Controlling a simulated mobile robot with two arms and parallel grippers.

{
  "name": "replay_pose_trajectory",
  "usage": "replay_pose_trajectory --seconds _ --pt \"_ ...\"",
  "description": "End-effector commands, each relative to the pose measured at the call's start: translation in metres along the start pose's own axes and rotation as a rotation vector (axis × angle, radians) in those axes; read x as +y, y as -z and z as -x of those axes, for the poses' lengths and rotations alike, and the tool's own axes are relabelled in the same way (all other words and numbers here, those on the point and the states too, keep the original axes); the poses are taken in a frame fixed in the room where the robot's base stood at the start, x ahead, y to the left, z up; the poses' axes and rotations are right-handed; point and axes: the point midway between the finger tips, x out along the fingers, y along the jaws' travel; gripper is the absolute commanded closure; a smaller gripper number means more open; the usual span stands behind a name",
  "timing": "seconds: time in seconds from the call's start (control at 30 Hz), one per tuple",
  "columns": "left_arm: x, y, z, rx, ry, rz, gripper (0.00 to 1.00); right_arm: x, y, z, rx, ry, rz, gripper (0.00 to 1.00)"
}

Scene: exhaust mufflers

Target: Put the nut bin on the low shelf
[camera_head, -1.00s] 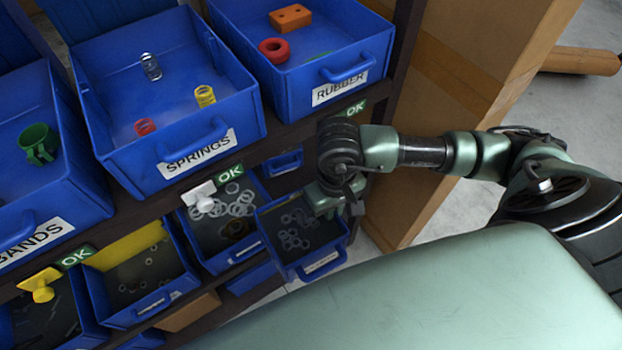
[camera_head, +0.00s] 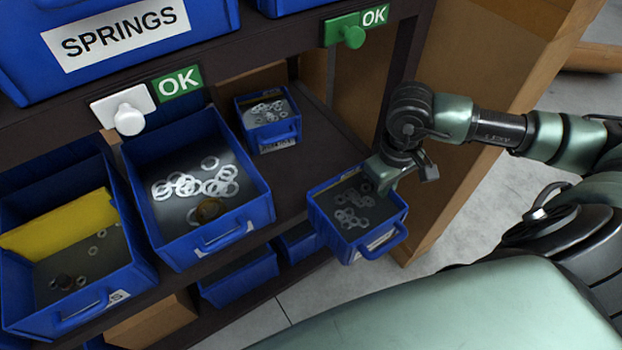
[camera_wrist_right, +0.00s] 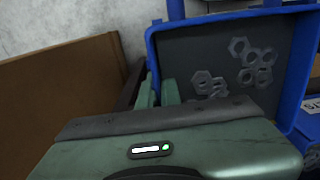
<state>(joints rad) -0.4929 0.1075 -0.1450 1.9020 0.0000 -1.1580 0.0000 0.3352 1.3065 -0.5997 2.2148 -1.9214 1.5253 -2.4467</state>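The nut bin (camera_head: 328,229) is a small blue open bin with a front handle and several grey hex nuts inside. It hangs tilted at the front right edge of the lower dark shelf (camera_head: 312,150); I cannot tell whether it touches the shelf. My right gripper (camera_head: 385,180) holds its right rim. In the right wrist view the fingers (camera_wrist_right: 158,93) straddle the wall of the nut bin (camera_wrist_right: 300,85), with nuts visible inside. My left gripper is not in view.
A blue washer bin (camera_head: 258,212) stands left of the nut bin, and a small blue bin (camera_head: 268,140) stands behind. The shelf between them has bare room. A dark post (camera_head: 400,70) and cardboard panel (camera_head: 450,160) bound the right side. More blue bins (camera_head: 240,281) sit below.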

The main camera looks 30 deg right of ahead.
Motion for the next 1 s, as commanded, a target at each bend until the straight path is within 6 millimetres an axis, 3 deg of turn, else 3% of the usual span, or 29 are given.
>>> replay_pose_trajectory --seconds 0.6,0.93,1.0 --pt "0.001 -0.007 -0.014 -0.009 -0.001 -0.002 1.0 -0.002 0.148 0.001 0.003 0.006 -0.002 1.0" --pt "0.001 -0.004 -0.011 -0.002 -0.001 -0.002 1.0 -0.002 0.181 0.001 0.002 0.005 0.0 1.0" --pt "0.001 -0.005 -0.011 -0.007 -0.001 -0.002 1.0 -0.002 0.177 -0.016 -0.004 0.004 0.0 1.0"
